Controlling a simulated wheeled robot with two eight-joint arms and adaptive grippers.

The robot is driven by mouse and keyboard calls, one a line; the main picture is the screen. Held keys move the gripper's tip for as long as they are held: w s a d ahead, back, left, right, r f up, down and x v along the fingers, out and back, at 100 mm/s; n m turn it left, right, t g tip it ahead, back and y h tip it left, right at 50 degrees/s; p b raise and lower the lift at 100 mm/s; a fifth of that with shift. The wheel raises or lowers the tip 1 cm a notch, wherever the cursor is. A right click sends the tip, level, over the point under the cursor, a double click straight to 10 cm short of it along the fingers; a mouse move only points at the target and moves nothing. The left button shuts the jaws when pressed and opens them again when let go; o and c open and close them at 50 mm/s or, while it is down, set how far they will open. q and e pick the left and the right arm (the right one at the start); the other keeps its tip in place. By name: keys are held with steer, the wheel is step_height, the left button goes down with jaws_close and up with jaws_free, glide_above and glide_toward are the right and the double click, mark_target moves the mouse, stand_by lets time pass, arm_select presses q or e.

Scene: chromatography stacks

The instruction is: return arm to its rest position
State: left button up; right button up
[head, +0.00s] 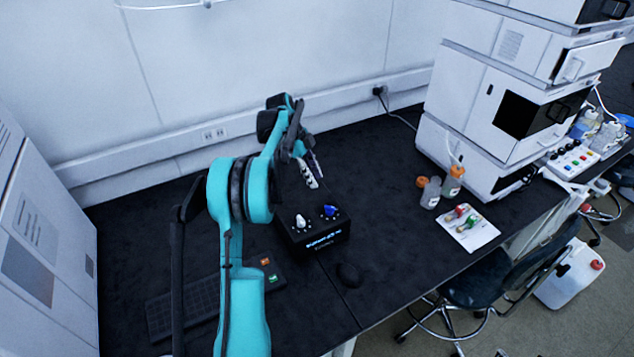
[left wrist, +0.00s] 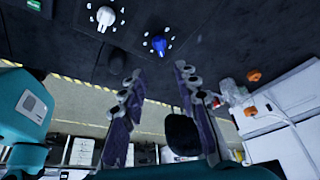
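My left arm reaches in from the lower left of the head view, with its elbow bent over the black bench. Its gripper (head: 315,178) hangs above the bench, behind the black control box (head: 318,240). In the left wrist view the two fingers of the left gripper (left wrist: 160,70) stand apart with nothing between them. The box has a white knob (head: 300,221) and a blue knob (head: 329,211) on top. In the left wrist view the white knob (left wrist: 106,17) and blue knob (left wrist: 159,44) lie beyond the fingertips. My right gripper is not in view.
A keyboard (head: 180,310) lies partly behind my arm. Orange-capped bottles (head: 430,193) and a white card with small vials (head: 470,228) sit at the right, beside the tall instrument stack (head: 500,110). A black mouse-like object (head: 348,275) lies near the front edge.

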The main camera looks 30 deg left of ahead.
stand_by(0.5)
arm_select(q)
steer(key=s+d+r+n+t+y, duration=0.1)
steer(key=s+d+r+n, duration=0.15)
steer(key=d, duration=0.35)
steer(key=s+d+r+n+y+b, duration=0.1)
steer(key=s+d+r+n, duration=0.15)
steer(key=s+d, duration=0.2)
steer(key=s+d+r+n+t+y, duration=0.1)
steer(key=s+d+r+n, duration=0.15)
steer(key=d, duration=0.35)
steer(key=s+d+f+n+t, duration=0.2)
steer(key=s+d, duration=0.3)
steer(key=s, duration=0.3)
steer(key=s+d+f+n+t+y+b, duration=0.1)
steer(key=s+d+f+n, duration=0.2)
steer(key=s+d+n, duration=0.2)
steer(key=s, duration=0.3)
steer(key=shift+s+d+f+t, duration=0.15)
steer(key=shift+s+d+t, duration=0.15)
steer(key=shift+d+t, duration=0.1)
